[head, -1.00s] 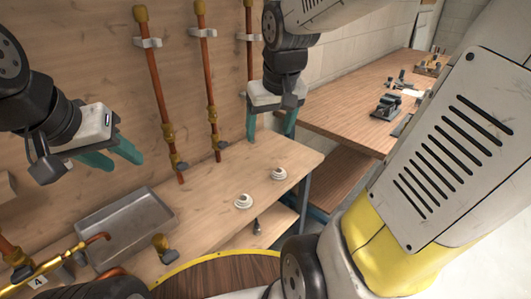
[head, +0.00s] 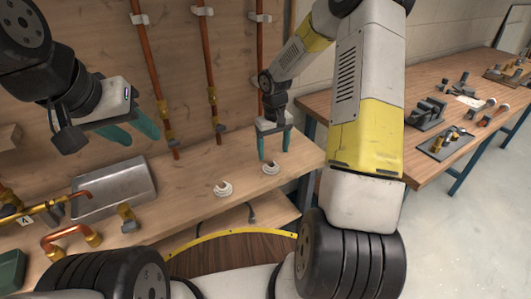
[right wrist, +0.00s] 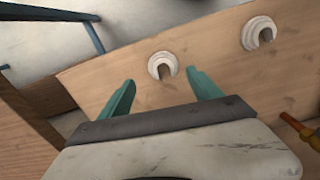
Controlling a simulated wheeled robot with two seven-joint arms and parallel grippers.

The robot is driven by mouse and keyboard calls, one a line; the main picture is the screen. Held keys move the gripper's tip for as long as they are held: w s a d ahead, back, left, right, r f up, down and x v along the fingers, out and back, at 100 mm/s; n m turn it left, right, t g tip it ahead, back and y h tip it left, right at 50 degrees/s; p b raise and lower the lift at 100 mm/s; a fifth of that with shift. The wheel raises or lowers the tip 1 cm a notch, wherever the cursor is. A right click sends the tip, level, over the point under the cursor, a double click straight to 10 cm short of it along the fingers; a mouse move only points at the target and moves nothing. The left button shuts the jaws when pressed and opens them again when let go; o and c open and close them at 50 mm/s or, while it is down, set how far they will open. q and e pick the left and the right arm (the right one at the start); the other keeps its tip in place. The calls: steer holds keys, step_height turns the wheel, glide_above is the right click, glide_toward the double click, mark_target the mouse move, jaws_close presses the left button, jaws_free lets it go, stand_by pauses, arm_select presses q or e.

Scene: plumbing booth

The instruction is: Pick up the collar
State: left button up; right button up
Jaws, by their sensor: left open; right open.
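Two white, ring-like collars with a gap in one side lie on the wooden bench. The right collar (head: 270,168) is just below my right gripper (head: 274,153), which is open and points down. In the right wrist view this collar (right wrist: 161,64) shows between and slightly beyond the open teal fingers (right wrist: 162,78), not gripped. The left collar (head: 223,189) lies a short way off; it also shows at the upper right of the wrist view (right wrist: 259,33). My left gripper (head: 142,138) is open and empty, above the bench by the back board.
A grey metal tray (head: 115,189) lies on the bench (head: 190,175) at left, with copper pipe and brass fittings (head: 70,234) nearby. Vertical copper pipes (head: 212,70) run up the back board. A second table (head: 440,90) with tools stands at right.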

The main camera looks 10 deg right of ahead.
steer(key=f, duration=0.6)
steer(key=shift+a, duration=0.3)
steer(key=c, duration=1.4)
steer(key=shift+r, duration=0.1)
